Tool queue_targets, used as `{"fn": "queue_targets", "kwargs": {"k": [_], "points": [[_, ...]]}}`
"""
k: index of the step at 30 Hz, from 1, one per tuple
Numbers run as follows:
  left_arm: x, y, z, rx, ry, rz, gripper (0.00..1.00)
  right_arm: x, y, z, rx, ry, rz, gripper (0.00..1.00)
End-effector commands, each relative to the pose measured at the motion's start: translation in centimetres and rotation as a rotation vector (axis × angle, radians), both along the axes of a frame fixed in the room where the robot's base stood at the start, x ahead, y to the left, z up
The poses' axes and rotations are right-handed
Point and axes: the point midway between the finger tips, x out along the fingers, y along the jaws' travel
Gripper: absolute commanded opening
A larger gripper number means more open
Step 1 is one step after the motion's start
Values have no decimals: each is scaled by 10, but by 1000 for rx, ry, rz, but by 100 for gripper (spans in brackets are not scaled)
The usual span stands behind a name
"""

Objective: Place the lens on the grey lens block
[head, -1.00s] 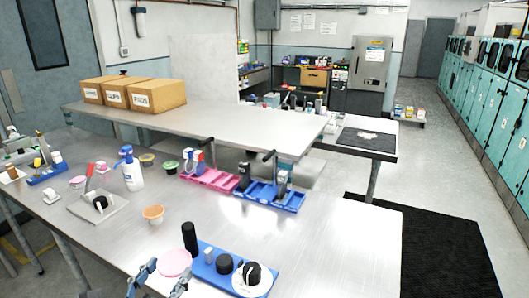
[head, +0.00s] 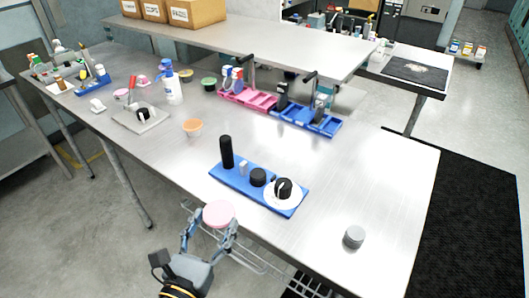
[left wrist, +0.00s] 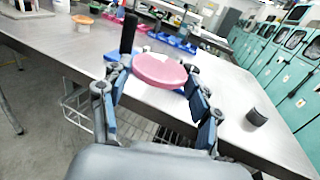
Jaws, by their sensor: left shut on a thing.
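The lens is a round pink disc (head: 218,214), held near level at the table's front edge. My left gripper (head: 212,228) is shut on it, with one finger at each side. In the left wrist view the lens (left wrist: 160,70) sits between the fingertips (left wrist: 154,76). The grey lens block (head: 354,237) is a short round cylinder on the table near the front right edge, apart from the lens and to its right. The block also shows at the right in the left wrist view (left wrist: 257,117); its top looks bare. My right gripper is out of view.
A blue tray (head: 232,178) with black cylinders and a white disc with a black knob stands just behind the lens. An orange-topped cup (head: 192,127) and pink and blue racks (head: 305,124) stand farther back. The table between blue tray and block is clear.

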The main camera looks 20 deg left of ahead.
Motion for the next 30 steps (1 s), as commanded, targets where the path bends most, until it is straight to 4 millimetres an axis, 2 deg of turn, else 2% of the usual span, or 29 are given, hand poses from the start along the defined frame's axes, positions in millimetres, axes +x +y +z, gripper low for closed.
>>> {"fn": "queue_targets", "kwargs": {"k": [9,15,19,30], "points": [[43,27,45,2,-15,-121,41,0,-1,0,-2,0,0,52],[58,34,68,9,-4,-170,41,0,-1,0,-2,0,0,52],[61,35,73,11,2,-184,41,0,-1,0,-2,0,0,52],[64,35,73,8,3,-184,41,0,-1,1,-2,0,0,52]]}}
